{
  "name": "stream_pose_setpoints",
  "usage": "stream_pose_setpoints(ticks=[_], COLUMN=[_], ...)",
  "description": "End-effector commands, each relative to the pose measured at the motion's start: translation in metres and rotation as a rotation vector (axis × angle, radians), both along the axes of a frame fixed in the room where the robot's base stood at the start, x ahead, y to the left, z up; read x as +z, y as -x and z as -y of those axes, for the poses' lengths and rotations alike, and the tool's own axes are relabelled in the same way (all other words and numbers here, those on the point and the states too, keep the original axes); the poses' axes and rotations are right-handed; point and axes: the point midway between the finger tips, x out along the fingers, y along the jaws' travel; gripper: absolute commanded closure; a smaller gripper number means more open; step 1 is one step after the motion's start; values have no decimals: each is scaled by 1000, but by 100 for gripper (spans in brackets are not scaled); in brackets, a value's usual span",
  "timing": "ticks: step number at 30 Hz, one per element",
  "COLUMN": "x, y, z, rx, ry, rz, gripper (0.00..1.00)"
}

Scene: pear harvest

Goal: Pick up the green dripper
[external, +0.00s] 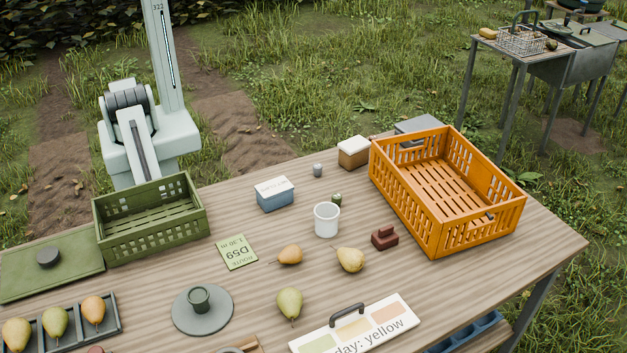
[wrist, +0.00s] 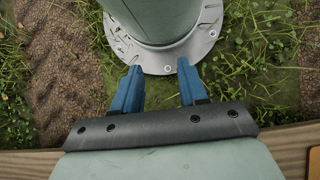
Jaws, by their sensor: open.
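A small dark green cup-shaped thing (external: 199,297), which looks like the green dripper, stands upright on a round grey-green disc (external: 182,318) at the front left of the table. My gripper (wrist: 157,88) shows in the wrist view with two blue fingers apart and nothing between them. It is over the ground by my own base column, at the table's edge and away from the dripper. In the external view my arm is folded behind the green crate, and the fingers cannot be made out. The wrist view does not show the dripper.
The green crate (external: 151,243) stands between my arm and the disc. An orange crate (external: 480,235) is at the right. A white cup (external: 327,221), a green pear (external: 289,304), two yellowish pears, a card (external: 237,252) and a handled sign (external: 357,330) lie around the middle.

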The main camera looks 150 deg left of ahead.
Motion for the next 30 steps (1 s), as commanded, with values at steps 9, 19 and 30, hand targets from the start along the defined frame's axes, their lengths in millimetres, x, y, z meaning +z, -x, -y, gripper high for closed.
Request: stream_pose_setpoints(ticks=[9,19,30], x=[0,0,-13], y=[0,0,-14], z=[0,0,-30], rx=[0,0,164], ry=[0,0,-62], rz=[0,0,-2], gripper=[51,37,37])
